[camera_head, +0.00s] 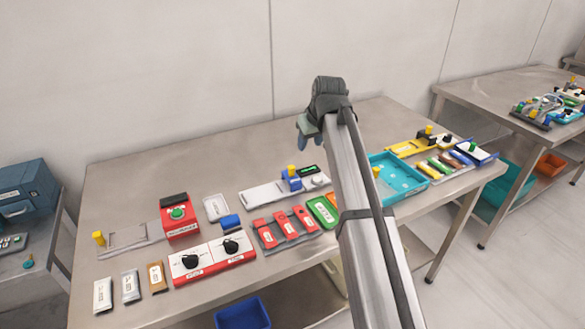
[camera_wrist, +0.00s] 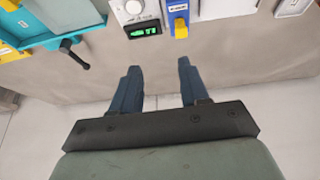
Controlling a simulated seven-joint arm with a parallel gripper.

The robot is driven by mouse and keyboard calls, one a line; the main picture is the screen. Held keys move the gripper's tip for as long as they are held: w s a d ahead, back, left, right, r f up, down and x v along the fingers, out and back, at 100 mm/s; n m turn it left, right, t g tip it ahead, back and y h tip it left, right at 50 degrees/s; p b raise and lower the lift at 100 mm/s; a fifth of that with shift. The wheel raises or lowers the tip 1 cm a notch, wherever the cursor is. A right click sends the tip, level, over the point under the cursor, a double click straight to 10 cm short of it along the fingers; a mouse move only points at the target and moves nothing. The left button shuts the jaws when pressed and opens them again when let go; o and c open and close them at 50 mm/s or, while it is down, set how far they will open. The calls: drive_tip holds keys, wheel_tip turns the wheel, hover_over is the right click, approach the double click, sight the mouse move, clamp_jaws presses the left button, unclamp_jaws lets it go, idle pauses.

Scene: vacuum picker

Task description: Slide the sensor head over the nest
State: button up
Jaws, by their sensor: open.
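A blue block with a yellow top, apparently the sensor head (camera_head: 293,182), sits on a long pale rail base (camera_head: 262,192) near the table's middle. In the wrist view the sensor head (camera_wrist: 179,14) is at the top edge, partly cut off. Beside it are a small green-lit display (camera_head: 308,170) and a round grey-white fitting (camera_head: 318,180), which may be the nest; I cannot tell for sure. My gripper (camera_head: 304,138) is open and empty, above the table and apart from the sensor head. Its two blue fingers (camera_wrist: 158,72) point toward the station.
A red box with a green button (camera_head: 180,214) and a two-knob red-white panel (camera_head: 210,256) stand left. A teal tray (camera_head: 404,187) and yellow fixture (camera_head: 405,149) stand right. The table behind the rail is clear.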

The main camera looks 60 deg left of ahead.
sight(292, 169)
drive_tip(key=shift+g+h, duration=0.3)
drive_tip(key=shift+h, duration=0.1)
drive_tip(key=s+x, duration=0.1)
drive_tip(key=x, duration=0.3)
drive_tip(key=s+x, duration=0.1)
drive_tip(key=x, duration=0.3)
drive_tip(key=s+x, duration=0.1)
drive_tip(key=x, duration=0.4)
drive_tip(key=shift+s+a+r, duration=0.1)
clamp_jaws()
